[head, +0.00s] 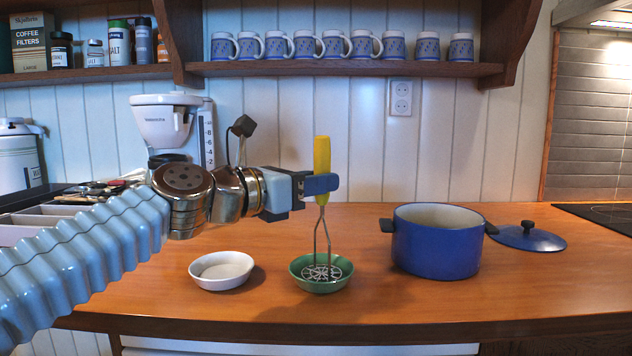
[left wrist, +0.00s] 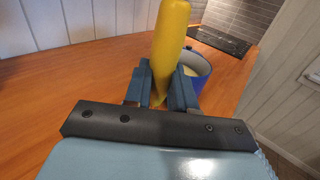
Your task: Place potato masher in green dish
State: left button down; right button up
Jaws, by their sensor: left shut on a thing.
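The potato masher (head: 322,160) has a yellow handle and a wire head, and stands upright. My left gripper (head: 322,184) is shut on the lower part of its handle. The handle (left wrist: 171,45) also shows between the two fingers of my left gripper (left wrist: 160,90) in the left wrist view. The masher's wire head is inside the green dish (head: 306,285), low over its bottom; I cannot tell whether it touches. The green dish sits on the wooden counter near the front edge. My right gripper is not in view.
A white dish (head: 222,270) sits left of the green dish. A blue pot (head: 437,245) stands to the right, with its lid (head: 528,238) beyond it. A utensil tray (head: 45,213) and a coffee maker (head: 165,120) are at the left. The counter between green dish and pot is clear.

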pick_arm(q)
jog(key=c, duration=0.9)
grip_release()
jog(key=shift+f, duration=0.1)
jog(key=shift+c, duration=0.2)
jog(key=shift+r+p, duration=0.3)
jog(key=shift+r, duration=0.05)
jog(key=b+v, duration=0.2)
jog(key=v, duration=1)
